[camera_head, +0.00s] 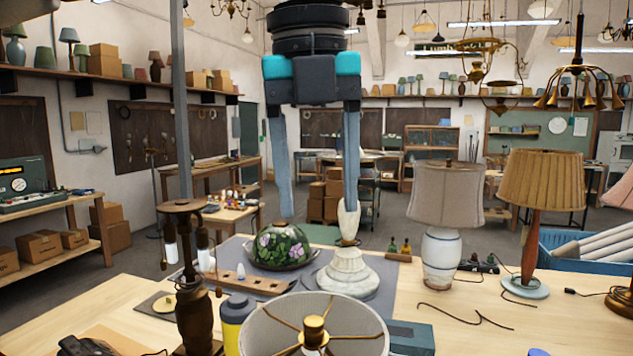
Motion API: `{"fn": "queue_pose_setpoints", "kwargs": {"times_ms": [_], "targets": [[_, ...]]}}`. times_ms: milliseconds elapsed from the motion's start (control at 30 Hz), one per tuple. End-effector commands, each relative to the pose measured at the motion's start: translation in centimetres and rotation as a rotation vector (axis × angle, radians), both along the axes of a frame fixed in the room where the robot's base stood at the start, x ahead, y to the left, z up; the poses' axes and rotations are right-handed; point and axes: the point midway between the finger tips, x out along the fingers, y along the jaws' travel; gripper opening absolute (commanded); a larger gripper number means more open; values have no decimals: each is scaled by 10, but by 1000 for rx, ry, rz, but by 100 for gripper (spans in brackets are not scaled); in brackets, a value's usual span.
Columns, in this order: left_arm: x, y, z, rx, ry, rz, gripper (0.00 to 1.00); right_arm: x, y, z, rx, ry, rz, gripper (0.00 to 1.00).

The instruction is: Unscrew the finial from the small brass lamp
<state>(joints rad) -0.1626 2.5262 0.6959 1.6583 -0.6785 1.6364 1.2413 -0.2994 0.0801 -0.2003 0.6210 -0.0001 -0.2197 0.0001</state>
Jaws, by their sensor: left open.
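A round pale lampshade (262,330) stands at the near front edge of the picture, seen partly from above. Brass spokes cross its open top, and a brass knob like a finial (314,328) sits at its centre. The lamp body below the shade is out of view, so I cannot tell for sure that this is the small brass lamp. My left gripper (317,212) hangs at top centre, pointing down, its two grey fingers wide apart and empty. In the picture its fingertips are well above the knob, apart from it. My right gripper is not in view.
A dark two-socket lamp (195,310) and a yellow-and-blue canister (232,320) stand left of the shade. Behind it are a floral glass shade (280,248) and a white stone lamp base (348,272). Two shaded lamps (442,250) (540,190) stand to the right.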

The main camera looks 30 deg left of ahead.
Motion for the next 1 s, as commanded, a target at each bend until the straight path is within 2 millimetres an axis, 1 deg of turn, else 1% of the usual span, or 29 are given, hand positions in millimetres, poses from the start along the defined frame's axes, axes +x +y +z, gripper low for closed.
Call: {"fn": "queue_pose_setpoints", "kwargs": {"times_ms": [100, 233, 367, 567, 800, 1000], "targets": [[-8, -3, 0, 66, 18, 1, 64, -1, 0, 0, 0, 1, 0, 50], [-9, -3, -2, 76, 22, 1, 64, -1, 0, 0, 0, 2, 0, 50], [-8, -2, -13, 74, 23, 1, 64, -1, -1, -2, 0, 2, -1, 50], [-4, 1, -47, 70, 25, -2, 64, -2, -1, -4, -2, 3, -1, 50], [2, 5, -95, 68, 25, 0, 64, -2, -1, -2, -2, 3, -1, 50], [6, 8, -128, 67, 23, 1, 64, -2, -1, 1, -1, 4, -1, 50]]}}
